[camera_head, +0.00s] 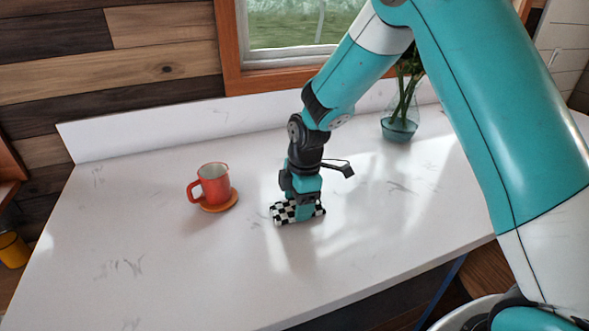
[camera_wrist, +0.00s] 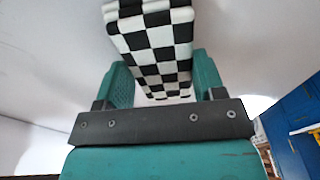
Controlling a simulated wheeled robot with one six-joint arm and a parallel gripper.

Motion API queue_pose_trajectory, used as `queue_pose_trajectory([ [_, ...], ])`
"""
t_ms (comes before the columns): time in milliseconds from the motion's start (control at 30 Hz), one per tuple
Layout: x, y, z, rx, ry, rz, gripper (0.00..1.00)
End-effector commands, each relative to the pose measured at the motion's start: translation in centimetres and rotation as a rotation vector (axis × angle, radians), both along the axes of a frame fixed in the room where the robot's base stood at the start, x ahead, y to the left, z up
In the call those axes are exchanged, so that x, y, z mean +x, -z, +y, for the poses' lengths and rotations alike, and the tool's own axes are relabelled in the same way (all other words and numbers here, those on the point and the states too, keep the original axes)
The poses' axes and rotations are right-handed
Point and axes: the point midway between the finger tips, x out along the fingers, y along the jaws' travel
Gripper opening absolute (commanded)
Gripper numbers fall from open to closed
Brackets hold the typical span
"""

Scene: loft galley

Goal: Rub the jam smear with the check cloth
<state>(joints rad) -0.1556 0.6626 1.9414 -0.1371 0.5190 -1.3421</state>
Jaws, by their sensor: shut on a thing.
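The black-and-white check cloth (camera_head: 284,212) is a folded pad on the white counter, right of the red mug. My gripper (camera_head: 305,211) points down and is shut on it. In the wrist view the check cloth (camera_wrist: 155,45) sits between the two teal fingers of my gripper (camera_wrist: 160,82). The cloth is at the counter surface; I cannot tell whether it presses on it. No jam smear shows in either view; the cloth and gripper hide the spot beneath them.
A red mug (camera_head: 213,183) stands on an orange coaster (camera_head: 219,206) left of the cloth. A glass vase (camera_head: 399,127) with green stems stands at the back right. The white counter (camera_head: 150,240) is clear at the front and left. A low backsplash and window are behind.

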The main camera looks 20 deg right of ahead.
Motion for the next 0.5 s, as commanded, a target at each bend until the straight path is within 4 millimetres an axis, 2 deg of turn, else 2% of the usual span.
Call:
queue_pose_trajectory([
  [33, 0.1, -2.1, 0.3, 0.002, -0.005, -0.01, 0.44],
  [200, 0.1, -3.3, 1.1, 0.001, -0.018, -0.005, 0.44],
  [500, 0.1, -6.0, 1.3, 0.001, -0.02, -0.005, 0.44],
])
